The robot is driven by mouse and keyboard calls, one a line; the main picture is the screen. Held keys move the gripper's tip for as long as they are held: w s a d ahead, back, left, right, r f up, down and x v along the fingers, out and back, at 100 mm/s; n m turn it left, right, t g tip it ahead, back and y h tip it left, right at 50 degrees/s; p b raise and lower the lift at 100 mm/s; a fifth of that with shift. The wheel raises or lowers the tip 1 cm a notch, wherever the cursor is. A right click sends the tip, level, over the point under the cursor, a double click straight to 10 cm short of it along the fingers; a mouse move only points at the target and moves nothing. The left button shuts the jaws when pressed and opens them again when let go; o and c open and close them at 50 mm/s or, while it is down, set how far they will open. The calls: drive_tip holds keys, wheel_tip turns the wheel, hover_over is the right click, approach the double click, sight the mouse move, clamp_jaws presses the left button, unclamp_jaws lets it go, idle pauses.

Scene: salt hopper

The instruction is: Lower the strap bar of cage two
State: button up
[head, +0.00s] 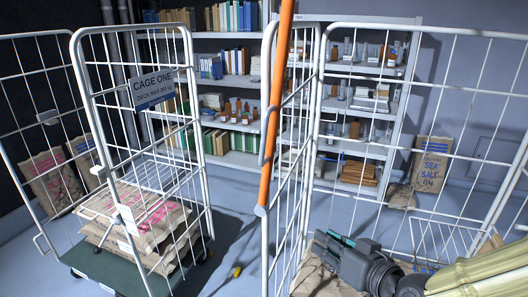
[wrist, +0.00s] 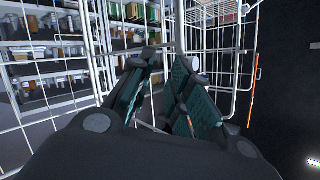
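An orange bar (head: 274,95) stands nearly upright in the head view, its lower end at a round white joint beside a white post of the right-hand cage (head: 320,90). This cage shows no sign; I take it for cage two. The orange strip in the wrist view (wrist: 255,85), upright at the right, looks like the same bar. My gripper (head: 322,241) is low in front of the cage mesh, right of the bar's lower end and apart from it. In the wrist view its teal-padded fingers (wrist: 164,62) are spread, with nothing seen held between them.
Cage one (head: 78,50), with its sign (head: 153,89), stands at the left and holds stacked sacks (head: 140,222). Shelves of books and bottles (head: 238,128) line the back wall. A sea salt sack (head: 431,165) leans at the right. Blue floor (head: 232,240) shows between the cages.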

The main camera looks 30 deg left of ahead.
sight(265, 145)
drive_tip(key=s+a+r+n+y, duration=0.2)
drive_tip(key=s+a+r, duration=0.1)
drive_tip(key=r, duration=0.7)
drive_tip(key=s+a+r+n+y, duration=0.2)
drive_tip(key=s+a+r+n, duration=0.1)
drive_tip(key=r, duration=0.8)
drive_tip(key=p+x, duration=0.4)
drive_tip(key=x, duration=0.5)
drive_tip(key=shift+w+d+f, duration=0.1)
drive_tip(key=shift+w, duration=0.05)
drive_tip(key=shift+p+x, duration=0.35)
drive_tip(key=shift+x, duration=0.55)
drive_tip(key=shift+f, duration=0.1)
clamp_jaws()
